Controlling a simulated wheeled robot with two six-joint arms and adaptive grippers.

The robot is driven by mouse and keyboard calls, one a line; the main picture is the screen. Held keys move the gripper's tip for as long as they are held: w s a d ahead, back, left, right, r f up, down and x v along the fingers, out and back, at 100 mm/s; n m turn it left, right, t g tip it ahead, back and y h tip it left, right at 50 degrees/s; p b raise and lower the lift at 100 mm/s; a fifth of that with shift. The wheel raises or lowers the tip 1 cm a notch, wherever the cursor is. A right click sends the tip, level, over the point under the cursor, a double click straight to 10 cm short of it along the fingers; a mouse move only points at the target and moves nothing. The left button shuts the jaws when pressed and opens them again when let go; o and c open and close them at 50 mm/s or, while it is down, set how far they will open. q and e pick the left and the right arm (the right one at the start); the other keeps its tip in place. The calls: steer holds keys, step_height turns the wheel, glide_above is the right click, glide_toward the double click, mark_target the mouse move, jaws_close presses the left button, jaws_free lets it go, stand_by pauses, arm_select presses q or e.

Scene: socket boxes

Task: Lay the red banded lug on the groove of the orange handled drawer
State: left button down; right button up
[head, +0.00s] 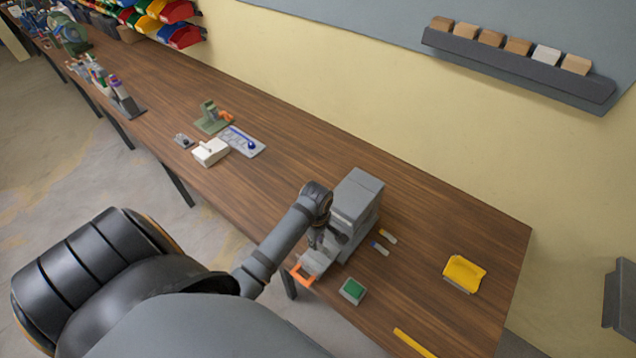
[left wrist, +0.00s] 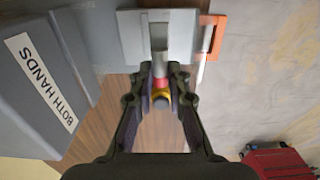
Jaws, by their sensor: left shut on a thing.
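The orange handled drawer (head: 314,264) is pulled out of the grey box (head: 357,200); its orange handle (head: 302,276) faces the table's front edge. In the left wrist view the drawer's grey plate (left wrist: 128,38) and orange handle (left wrist: 216,35) lie ahead of the fingers. My left gripper (head: 318,242) is over the drawer. In the left wrist view my left gripper (left wrist: 160,74) is shut on the red banded lug (left wrist: 162,83), whose red band and yellow end show between the fingers. Its grey part points toward the plate; I cannot tell whether it touches the groove. My right gripper is not in view.
Two small lugs, one blue banded (head: 380,248) and one orange banded (head: 387,236), lie right of the box. A green-topped box (head: 353,289) sits near the front edge. The table between is clear.

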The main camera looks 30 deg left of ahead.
mark_target(317, 253)
arm_select(q)
steer(key=f, duration=0.2)
steer(key=w+f, duration=0.1)
steer(key=shift+a+f, duration=0.25)
steer(key=shift+f, duration=0.1)
steer(key=shift+s+f, duration=0.1)
steer(key=shift+f, duration=0.3)
steer(key=shift+d+f, duration=0.1)
steer(key=shift+f, duration=0.25)
steer(key=shift+f+b, duration=0.3)
steer(key=shift+f, duration=0.35)
steer(key=shift+s, duration=0.1)
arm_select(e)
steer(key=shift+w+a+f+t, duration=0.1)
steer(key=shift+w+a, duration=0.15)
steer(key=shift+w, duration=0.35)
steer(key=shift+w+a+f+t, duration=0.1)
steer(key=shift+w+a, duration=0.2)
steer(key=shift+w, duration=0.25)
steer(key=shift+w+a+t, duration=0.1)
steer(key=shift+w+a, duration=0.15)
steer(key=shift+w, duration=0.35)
arm_select(q)
steer(key=shift+r+p, duration=0.1)
steer(key=shift+p, duration=0.25)
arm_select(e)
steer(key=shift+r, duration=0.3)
